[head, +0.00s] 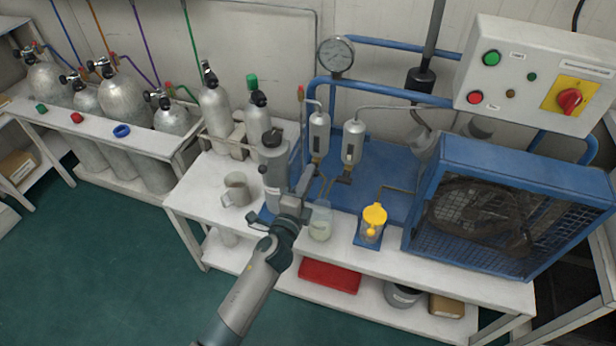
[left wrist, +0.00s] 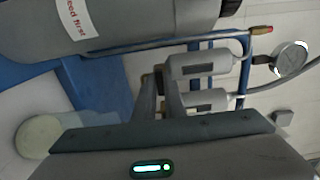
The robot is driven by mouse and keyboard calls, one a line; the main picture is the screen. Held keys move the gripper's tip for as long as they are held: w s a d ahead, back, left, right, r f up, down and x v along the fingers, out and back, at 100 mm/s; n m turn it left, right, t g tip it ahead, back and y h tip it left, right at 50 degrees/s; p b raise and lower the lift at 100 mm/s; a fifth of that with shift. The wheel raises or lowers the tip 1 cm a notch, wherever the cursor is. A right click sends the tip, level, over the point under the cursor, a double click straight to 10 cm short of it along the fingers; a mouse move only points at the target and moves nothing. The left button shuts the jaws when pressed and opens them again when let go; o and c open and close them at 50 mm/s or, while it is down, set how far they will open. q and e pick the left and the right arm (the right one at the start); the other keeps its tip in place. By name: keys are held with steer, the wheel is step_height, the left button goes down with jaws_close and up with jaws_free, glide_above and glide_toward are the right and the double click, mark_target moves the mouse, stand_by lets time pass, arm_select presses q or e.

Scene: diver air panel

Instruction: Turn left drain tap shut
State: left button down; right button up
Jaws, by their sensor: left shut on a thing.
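Two small grey separator cylinders stand on the blue panel: the left one (head: 319,133) and the right one (head: 353,142). The right drain tap (head: 344,179) shows below the right cylinder. My left gripper (head: 305,182) reaches in just below the left cylinder, its jaws shut on the left drain tap. The gripper mostly hides that tap in the head view. In the left wrist view, the fingers (left wrist: 162,82) close at the foot of the nearer cylinder (left wrist: 200,63); the tap between them is hard to make out. My right gripper is not in view.
A tall grey filter cylinder (head: 274,172) stands close left of my gripper. A clear jar with pale liquid (head: 320,223) stands close in front, and a yellow-topped unit (head: 373,218) is further right. A metal mug (head: 237,190) stands left on the white bench (head: 210,185).

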arm_select(q)
steer(key=shift+f, duration=0.1)
steer(key=c, duration=1.8)
jaws_free()
steer(key=shift+c, duration=0.2)
steer(key=shift+s, duration=0.2)
steer(key=b+v, duration=0.1)
steer(key=v, duration=1.6)
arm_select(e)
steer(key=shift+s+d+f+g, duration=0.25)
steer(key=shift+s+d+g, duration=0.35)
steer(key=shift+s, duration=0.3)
